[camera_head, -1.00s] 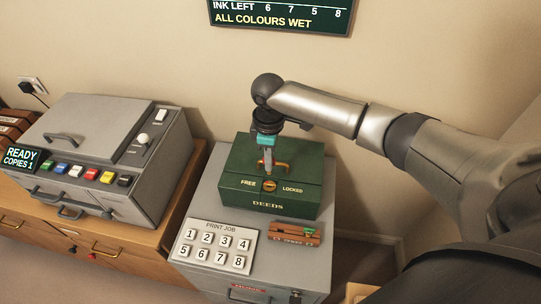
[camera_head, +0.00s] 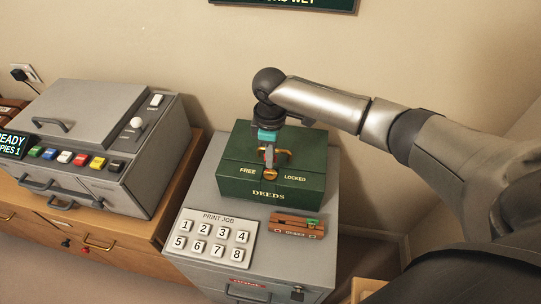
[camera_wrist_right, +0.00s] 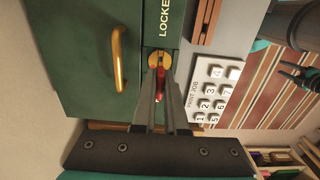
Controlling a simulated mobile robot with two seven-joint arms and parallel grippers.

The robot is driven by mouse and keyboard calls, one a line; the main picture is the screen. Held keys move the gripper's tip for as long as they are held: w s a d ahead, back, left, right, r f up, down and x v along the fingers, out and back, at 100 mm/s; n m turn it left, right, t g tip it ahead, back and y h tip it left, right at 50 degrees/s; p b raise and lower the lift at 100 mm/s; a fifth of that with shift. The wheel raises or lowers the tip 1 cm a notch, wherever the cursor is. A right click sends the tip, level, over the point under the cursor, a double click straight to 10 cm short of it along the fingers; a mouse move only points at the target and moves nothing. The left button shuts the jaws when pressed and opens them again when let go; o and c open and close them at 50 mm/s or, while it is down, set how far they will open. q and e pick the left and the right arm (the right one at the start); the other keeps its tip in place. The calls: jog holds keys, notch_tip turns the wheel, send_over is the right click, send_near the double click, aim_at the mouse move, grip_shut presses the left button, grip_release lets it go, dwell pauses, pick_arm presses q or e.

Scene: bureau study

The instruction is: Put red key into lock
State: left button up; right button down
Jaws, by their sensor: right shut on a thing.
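The green DEEDS box (camera_head: 240,183) stands on the grey cabinet. Its round brass lock (camera_head: 270,174) sits between the words FREE and LOCKED, and it also shows in the right wrist view (camera_wrist_right: 159,59). My right gripper (camera_head: 269,160) is over the box front at the lock. In the right wrist view its fingers (camera_wrist_right: 160,88) are shut on the red key (camera_wrist_right: 160,77). The key's far end meets the brass lock face; I cannot tell how deep it sits. A dark shape at the right of the wrist view may be my left gripper; its state is unclear.
A brass handle (camera_wrist_right: 117,58) stands out from the box beside the lock. In front are a PRINT JOB keypad (camera_head: 213,238) and a wooden holder (camera_head: 290,228) with a green item. A grey copier (camera_head: 95,140) stands left on a wooden cabinet.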

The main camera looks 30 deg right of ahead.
jog(key=shift+f, duration=0.1)
jog(key=shift+f, duration=0.8)
jog(key=shift+f+b, duration=0.65)
jog(key=shift+f, duration=0.3)
dwell(0.4)
dwell(1.8)
